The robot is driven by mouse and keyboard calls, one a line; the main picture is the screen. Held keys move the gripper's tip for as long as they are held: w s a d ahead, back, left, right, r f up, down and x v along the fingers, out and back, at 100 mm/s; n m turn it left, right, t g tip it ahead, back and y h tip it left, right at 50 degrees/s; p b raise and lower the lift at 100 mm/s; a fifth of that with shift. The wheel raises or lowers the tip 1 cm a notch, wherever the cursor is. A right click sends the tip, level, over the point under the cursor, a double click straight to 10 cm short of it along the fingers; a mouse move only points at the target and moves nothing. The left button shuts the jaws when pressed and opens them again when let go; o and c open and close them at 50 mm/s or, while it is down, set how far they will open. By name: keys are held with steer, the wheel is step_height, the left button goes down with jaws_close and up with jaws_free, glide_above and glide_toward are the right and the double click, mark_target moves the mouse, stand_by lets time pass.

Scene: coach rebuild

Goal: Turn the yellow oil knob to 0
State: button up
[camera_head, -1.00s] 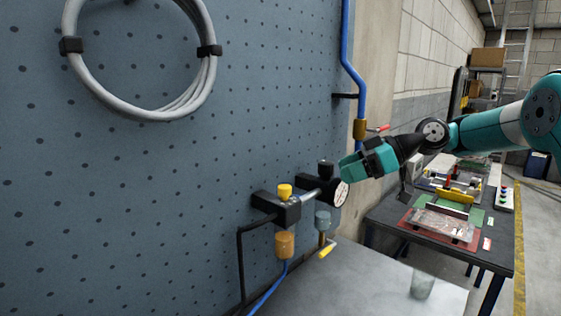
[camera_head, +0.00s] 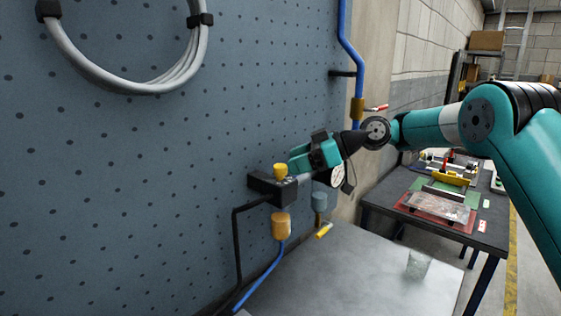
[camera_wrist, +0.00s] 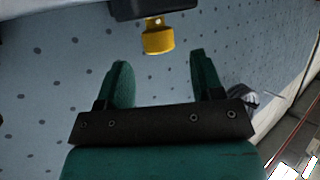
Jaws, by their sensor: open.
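The yellow oil knob (camera_head: 280,170) sits on top of a black block (camera_head: 272,188) fixed to the pegboard wall. In the wrist view the yellow knob (camera_wrist: 159,37) lies ahead of my fingertips, between their lines, and apart from both fingers. My gripper (camera_head: 293,163) comes from the right, close to the knob in the head view. In the wrist view my gripper (camera_wrist: 160,68) is open and empty. The scale or number marks of the knob cannot be read.
An amber bowl (camera_head: 281,226) hangs under the block, with a grey bowl (camera_head: 320,203) beside it. A round gauge (camera_head: 338,176) is partly behind my gripper. A grey bench (camera_head: 350,270) with a clear glass (camera_head: 417,264) stands below. A blue pipe (camera_head: 343,40) runs up the wall.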

mark_target(283, 166)
steer(key=shift+p+x, duration=0.75)
steer(key=shift+x, duration=1.6)
steer(key=shift+c, duration=0.2)
steer(key=shift+f, duration=0.1)
steer(key=c, duration=0.9)
